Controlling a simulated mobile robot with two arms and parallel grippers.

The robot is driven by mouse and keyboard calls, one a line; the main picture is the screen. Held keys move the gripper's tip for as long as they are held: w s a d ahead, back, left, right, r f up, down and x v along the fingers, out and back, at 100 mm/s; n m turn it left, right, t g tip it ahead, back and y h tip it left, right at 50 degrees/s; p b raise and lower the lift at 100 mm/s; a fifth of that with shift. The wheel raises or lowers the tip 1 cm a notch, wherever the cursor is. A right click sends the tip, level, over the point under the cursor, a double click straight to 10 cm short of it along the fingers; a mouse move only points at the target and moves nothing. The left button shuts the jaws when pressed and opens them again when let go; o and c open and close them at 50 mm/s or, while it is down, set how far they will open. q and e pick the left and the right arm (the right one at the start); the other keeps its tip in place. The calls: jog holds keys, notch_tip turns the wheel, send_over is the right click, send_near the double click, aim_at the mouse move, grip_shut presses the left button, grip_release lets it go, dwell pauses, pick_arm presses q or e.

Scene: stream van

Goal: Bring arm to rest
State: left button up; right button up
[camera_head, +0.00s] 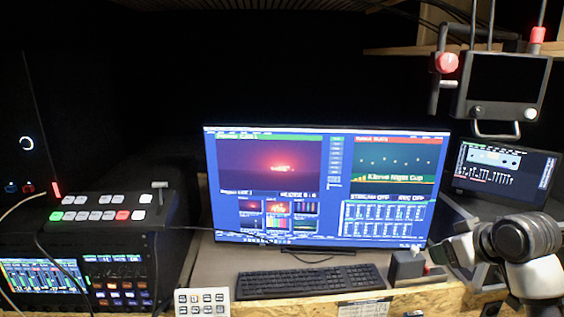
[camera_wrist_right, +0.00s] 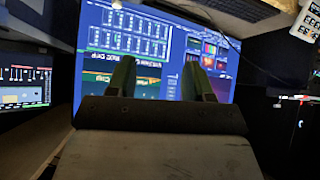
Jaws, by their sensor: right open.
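My right arm comes in from the lower right of the head view, a white link with a dark round joint. My right gripper (camera_head: 440,252) is at its left end, in front of the lower right corner of the large monitor (camera_head: 318,185). In the right wrist view my right gripper (camera_wrist_right: 158,78) shows two dark green fingers spread apart with nothing between them. The monitor's lit screen (camera_wrist_right: 150,40) lies beyond the fingers. My left gripper is in neither view.
A black keyboard (camera_head: 310,280) lies on the desk before the monitor. A small grey box (camera_head: 406,266) stands close to my right gripper. A tilted small screen (camera_head: 505,172) and an overhead monitor (camera_head: 502,84) are at right. A switcher console (camera_head: 110,215) stands at left.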

jog(key=s+a+f+g, duration=0.1)
jog(key=s+a+f, duration=0.2)
jog(key=s+f, duration=0.3)
jog(key=s+a+f+g+h, duration=0.1)
jog(key=s+a+f, duration=0.2)
jog(key=f, duration=0.5)
jog(key=s+a+f+g, duration=0.1)
jog(key=s+a+f, duration=0.1)
jog(key=s+f, duration=0.4)
jog(key=s+a+f+m+g+h, duration=0.1)
jog(key=s+a+f, duration=0.15)
jog(key=s, duration=0.65)
jog(key=s+a+f+m+g, duration=0.15)
jog(key=s+f, duration=0.25)
jog(key=s, duration=0.5)
notch_tip(320, 180, down, 27)
jog(key=n+g, duration=0.1)
jog(key=s+d+f+g, duration=0.1)
jog(key=s+d+f, duration=0.1)
jog(key=s+f, duration=1.3)
jog(key=shift+s, duration=0.45)
